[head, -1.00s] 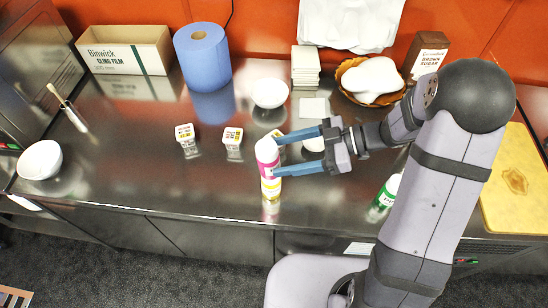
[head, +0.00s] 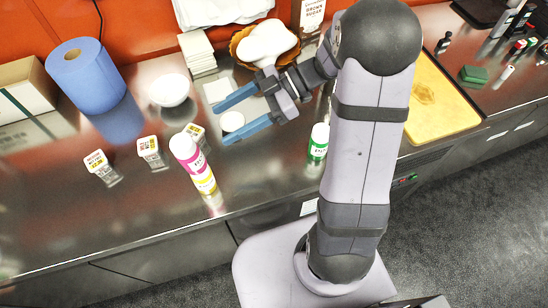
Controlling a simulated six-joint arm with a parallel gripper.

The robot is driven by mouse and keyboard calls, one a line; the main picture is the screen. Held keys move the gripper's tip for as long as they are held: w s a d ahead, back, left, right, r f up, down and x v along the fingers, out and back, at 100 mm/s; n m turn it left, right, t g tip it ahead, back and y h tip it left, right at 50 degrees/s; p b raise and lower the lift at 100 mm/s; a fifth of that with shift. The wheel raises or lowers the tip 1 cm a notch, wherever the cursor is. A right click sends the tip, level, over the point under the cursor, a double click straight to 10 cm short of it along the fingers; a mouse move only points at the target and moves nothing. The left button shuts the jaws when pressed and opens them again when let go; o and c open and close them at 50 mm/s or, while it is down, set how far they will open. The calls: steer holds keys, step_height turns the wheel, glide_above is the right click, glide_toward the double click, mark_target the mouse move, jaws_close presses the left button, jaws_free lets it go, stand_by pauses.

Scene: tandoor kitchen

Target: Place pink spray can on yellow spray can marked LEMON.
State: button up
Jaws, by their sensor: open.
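The pink spray can (head: 191,157) with a white top stands upright on a yellow can (head: 206,185) near the counter's front edge. The two look lined up and touching. The yellow can's label is too small to read, so I cannot confirm LEMON. My gripper (head: 222,124) is open and empty, to the right of the pink can and apart from it. Its two blue fingers point left toward the stack.
Small price-tag holders (head: 150,149) stand left of the stack. A white bowl (head: 168,90) and blue paper roll (head: 88,76) are behind. A green-labelled can (head: 318,142) stands right, near my arm. A round white item (head: 232,121) shows between my fingers. The front left counter is clear.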

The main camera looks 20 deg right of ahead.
steer(key=w+d+m+t+h, duration=0.2)
steer(key=w+m+t+h, duration=0.1)
steer(key=w+t, duration=0.3)
steer(key=w+d+m+t+h, duration=0.3)
steer(key=w+t, duration=0.1)
steer(key=w, duration=0.4)
steer(key=d+f+m+h, duration=0.1)
steer(key=d+m+h, duration=0.4)
steer(key=d, duration=0.1)
steer(key=s+d+f+m+g+h, duration=0.4)
steer(key=s+f+m, duration=0.1)
steer(key=s, duration=0.6)
steer(key=s+a+f+m+g+y, duration=0.1)
steer(key=s+a+g, duration=0.2)
steer(key=s, duration=0.5)
steer(key=s+a+f+m+g, duration=0.1)
steer(key=s+a+f+g, duration=0.1)
steer(key=s, duration=0.5)
steer(key=shift+s+a+f+g+y, duration=0.2)
steer(key=shift+s+a+g+y, duration=0.2)
steer(key=shift+g, duration=0.1)
